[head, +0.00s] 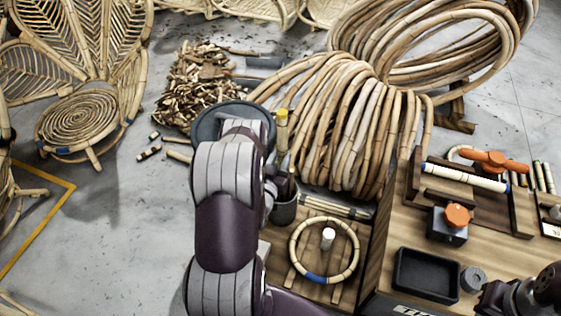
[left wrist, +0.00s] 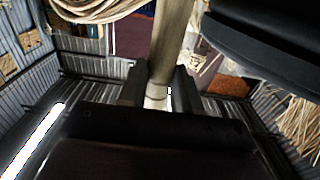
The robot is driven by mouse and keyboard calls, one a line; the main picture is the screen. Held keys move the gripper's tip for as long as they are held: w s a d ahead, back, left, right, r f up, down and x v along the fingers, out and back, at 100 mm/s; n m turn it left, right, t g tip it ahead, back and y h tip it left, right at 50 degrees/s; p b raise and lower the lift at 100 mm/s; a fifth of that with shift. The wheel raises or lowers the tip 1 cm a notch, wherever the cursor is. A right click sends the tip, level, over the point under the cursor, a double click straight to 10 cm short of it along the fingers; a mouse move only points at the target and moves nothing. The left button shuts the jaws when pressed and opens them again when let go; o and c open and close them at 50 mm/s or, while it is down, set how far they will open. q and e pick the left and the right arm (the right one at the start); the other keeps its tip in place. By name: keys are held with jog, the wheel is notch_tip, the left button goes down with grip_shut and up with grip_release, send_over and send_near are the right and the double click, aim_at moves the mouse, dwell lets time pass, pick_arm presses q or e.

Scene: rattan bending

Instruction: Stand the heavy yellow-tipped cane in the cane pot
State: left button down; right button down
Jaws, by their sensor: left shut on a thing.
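The yellow-tipped cane (head: 282,138) stands about upright in the head view, its yellow tip at the top. My left gripper (head: 277,187) is shut on it, mostly hidden behind my left arm. In the left wrist view the pale cane (left wrist: 171,38) runs between the two dark fingers of my left gripper (left wrist: 160,88). The dark grey cane pot (head: 285,212) is directly below the gripper in the head view. The gripper hides the cane's lower end, so I cannot tell if it is inside the pot. My right gripper (head: 497,297) is at the lower right, its jaws unclear.
A rattan ring (head: 296,254) with a blue band lies on the bench around a white peg (head: 327,238). Big cane coils (head: 345,120) stand behind the pot. A black tray (head: 426,275) and an orange-knobbed clamp block (head: 447,224) are at the right.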

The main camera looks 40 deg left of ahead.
pick_arm(q)
notch_tip(320, 180, down, 17)
jog(key=b, duration=1.3)
jog(key=shift+r+b, duration=0.2)
jog(key=shift+b, duration=0.15)
jog(key=c, duration=0.7)
grip_release()
jog(key=shift+s, duration=0.1)
